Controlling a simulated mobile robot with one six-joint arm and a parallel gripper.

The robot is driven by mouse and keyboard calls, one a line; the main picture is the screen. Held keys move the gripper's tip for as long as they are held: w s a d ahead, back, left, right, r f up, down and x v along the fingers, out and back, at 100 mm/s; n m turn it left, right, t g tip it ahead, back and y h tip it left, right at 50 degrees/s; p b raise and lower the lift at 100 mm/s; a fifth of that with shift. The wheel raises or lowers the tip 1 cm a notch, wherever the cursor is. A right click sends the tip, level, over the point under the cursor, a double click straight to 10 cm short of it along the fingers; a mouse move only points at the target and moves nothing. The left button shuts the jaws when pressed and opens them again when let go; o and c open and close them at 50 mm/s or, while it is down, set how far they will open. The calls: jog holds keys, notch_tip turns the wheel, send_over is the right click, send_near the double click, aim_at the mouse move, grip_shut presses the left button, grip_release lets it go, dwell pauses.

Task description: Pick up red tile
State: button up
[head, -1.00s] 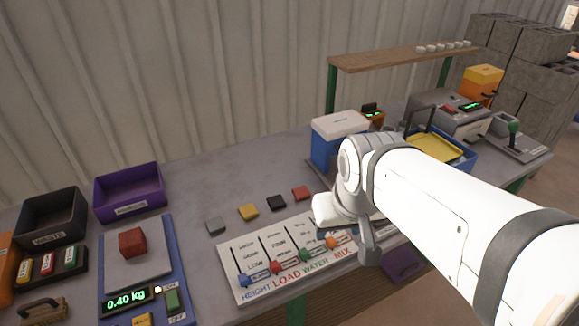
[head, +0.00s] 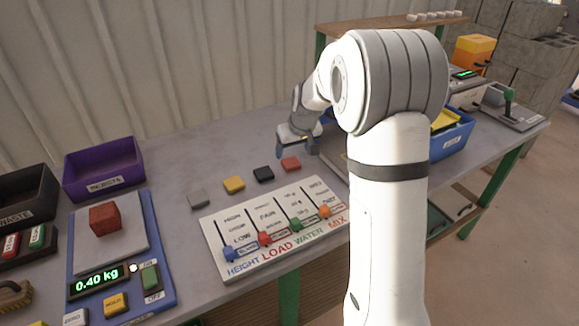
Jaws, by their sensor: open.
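The red tile (head: 291,164) lies flat on the grey bench, at the right end of a row of small tiles. My gripper (head: 296,150) points down just behind the red tile in the picture, jaws open and empty. One finger shows to the left and one to the right. The red tile is in full view. I cannot tell how high the fingertips are above the bench.
Black (head: 264,174), yellow (head: 234,184) and grey (head: 198,200) tiles lie in a row to the left. A slider board (head: 240,230) lies in front. A scale (head: 160,230) with a red block (head: 104,217) and a purple bin (head: 105,165) stand farther left.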

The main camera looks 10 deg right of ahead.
aim_at(291, 162)
jog(key=x, duration=0.5)
jog(key=p+x, duration=0.1)
jog(key=x, duration=0.1)
jog(key=shift+w+d+f, duration=0.15)
jog(key=shift+w+d, duration=0.1)
jog(key=shift+c, duration=0.4)
jog(key=c, duration=1)
